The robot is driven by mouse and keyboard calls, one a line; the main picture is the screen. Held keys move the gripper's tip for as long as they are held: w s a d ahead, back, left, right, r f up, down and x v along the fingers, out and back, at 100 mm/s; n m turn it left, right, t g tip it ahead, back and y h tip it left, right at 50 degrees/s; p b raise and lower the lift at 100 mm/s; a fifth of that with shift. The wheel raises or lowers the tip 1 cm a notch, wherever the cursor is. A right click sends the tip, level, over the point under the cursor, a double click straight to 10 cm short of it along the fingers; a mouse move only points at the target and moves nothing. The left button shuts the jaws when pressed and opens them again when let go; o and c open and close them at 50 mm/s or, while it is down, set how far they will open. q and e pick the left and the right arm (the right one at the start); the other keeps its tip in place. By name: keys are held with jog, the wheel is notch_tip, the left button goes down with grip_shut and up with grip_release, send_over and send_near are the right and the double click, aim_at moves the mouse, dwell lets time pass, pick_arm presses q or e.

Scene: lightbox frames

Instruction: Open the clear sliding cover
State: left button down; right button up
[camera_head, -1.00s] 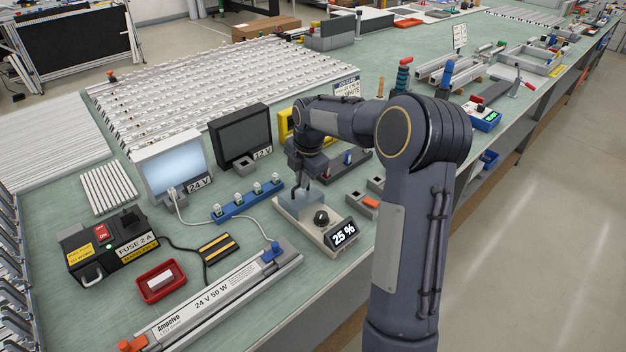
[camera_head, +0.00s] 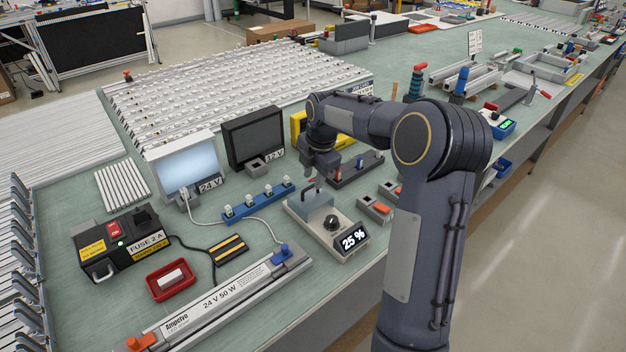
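The clear sliding cover (camera_head: 317,204) is a small bluish, see-through piece on the back part of a pale control box (camera_head: 298,217). The box has a black knob (camera_head: 331,222) and a display (camera_head: 354,239) reading 25 %. The knob stands uncovered in front of the cover. My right gripper (camera_head: 319,183) points down just above the cover, with its fingertips at or near the cover's top. The fingers are too small to tell whether they grip it or only touch it. My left gripper is out of view.
Small grey blocks with orange parts (camera_head: 376,208) sit close on the right. A long 24 V 50 W bar (camera_head: 225,303) lies at the front left.

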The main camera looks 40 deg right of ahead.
jog(key=r, duration=0.2)
jog(key=s+r, duration=0.1)
jog(key=r, duration=0.2)
jog(key=shift+s+r, duration=0.1)
jog(key=shift+r, duration=0.25)
jog(key=s+a+r+m+t+y, duration=0.1)
jog(key=s+a+r+m, duration=0.1)
jog(key=s+a+m, duration=0.45)
jog(key=s+a+r+m+t+y, duration=0.1)
jog(key=s+a+r+m, duration=0.2)
jog(key=s, duration=0.6)
jog(key=s+a+f+m, duration=0.4)
jog(key=s+m, duration=0.1)
jog(key=s, duration=0.1)
jog(key=s+a+f+m+t+y, duration=0.1)
jog(key=s+a+f+m, duration=0.2)
jog(key=s+a+m, duration=0.2)
jog(key=shift+s+f+m+y, duration=0.35)
jog(key=shift+s+m, duration=0.3)
jog(key=shift+s, duration=0.4)
